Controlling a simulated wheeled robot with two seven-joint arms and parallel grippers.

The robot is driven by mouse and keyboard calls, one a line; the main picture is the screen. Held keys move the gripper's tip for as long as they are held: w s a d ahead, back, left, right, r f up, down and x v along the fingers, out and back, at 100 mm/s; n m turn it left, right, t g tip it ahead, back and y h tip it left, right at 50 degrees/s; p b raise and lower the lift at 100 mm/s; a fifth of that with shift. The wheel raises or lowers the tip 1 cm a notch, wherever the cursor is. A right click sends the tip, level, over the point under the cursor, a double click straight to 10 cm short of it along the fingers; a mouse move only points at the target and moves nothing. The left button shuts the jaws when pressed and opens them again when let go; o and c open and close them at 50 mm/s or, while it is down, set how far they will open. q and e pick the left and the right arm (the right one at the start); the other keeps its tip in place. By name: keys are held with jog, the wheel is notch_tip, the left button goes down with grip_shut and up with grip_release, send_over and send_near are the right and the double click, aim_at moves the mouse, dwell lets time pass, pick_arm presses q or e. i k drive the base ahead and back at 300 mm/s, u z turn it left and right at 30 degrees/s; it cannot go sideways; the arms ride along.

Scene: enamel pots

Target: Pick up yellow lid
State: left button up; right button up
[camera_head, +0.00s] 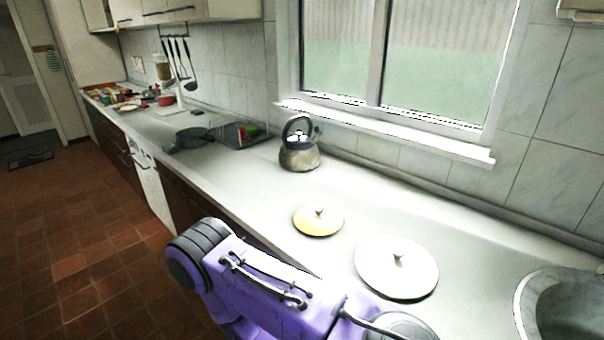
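The yellow lid (309,226) lies flat on the white counter, with a small knob on top. It is right of centre in the head view. A purple arm link of mine rises from the bottom edge in front of the counter and stands below and left of the lid in the picture. Neither of my grippers shows in this view, so I cannot see what they hold.
A larger white lid (397,275) lies right of the yellow lid. A kettle (299,154) stands behind it, near the window. A sink (565,310) is at the right edge. A dark pan (194,137) and a dish rack (240,135) are further left.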

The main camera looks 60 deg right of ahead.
aim_at(316, 220)
jog(key=i, duration=1.8)
jog(key=z, duration=3.7)
